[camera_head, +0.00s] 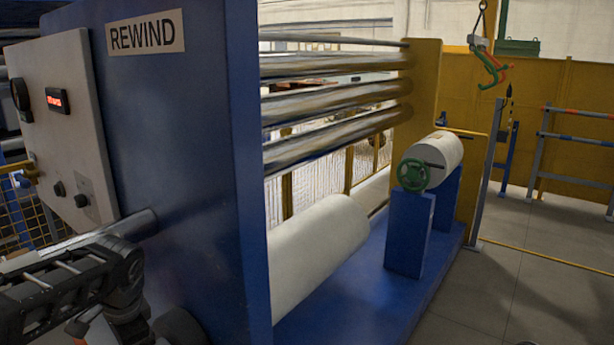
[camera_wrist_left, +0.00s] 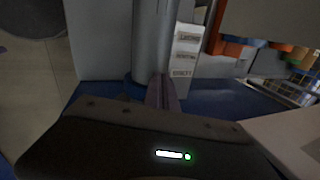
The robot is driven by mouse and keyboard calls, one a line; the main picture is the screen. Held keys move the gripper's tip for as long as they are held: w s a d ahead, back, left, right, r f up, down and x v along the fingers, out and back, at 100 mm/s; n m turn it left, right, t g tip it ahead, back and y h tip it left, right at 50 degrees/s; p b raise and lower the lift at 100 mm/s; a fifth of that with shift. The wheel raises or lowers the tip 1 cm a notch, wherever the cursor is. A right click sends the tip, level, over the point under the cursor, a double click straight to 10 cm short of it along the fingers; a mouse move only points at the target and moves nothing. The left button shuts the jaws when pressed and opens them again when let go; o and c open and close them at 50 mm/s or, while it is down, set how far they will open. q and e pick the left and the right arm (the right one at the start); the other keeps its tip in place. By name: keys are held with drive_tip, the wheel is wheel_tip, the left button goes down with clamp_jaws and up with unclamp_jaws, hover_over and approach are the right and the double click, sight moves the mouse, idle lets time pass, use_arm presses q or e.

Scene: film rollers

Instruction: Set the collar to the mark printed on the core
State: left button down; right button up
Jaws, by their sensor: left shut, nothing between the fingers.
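In the wrist view, my left gripper (camera_wrist_left: 163,90) is shut and empty, its fingers close to the end of a grey cylinder (camera_wrist_left: 153,40). I cannot tell whether they touch it. A dark blue rim shows by the cylinder's lower end; I cannot tell whether it is the collar. No printed mark is readable on the cylinder. In the head view, a metal shaft (camera_head: 132,225) sticks out of the blue rewind panel (camera_head: 190,130), above my left arm at the lower left. My left fingertips cannot be made out there. My right gripper is not in view.
A grey control box (camera_head: 85,120) with a red display and knobs is on the panel, left of the rewind sign (camera_head: 146,32). A white label card (camera_wrist_left: 186,52) stands beside the cylinder. White film rolls and a green handwheel (camera_head: 413,174) are to the right.

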use_arm(q)
drive_tip(key=shift+w+d, duration=0.15)
drive_tip(key=shift+w, duration=0.05)
drive_tip(key=shift+s+a, duration=0.45)
drive_tip(key=shift+s, duration=0.2)
drive_tip(key=shift+r, duration=0.1)
wheel_tip(320, 180, up, 5)
drive_tip(key=p, duration=0.4)
wheel_tip(320, 180, up, 4)
drive_tip(key=shift+f+p, duration=0.1)
drive_tip(key=shift+p, duration=0.2)
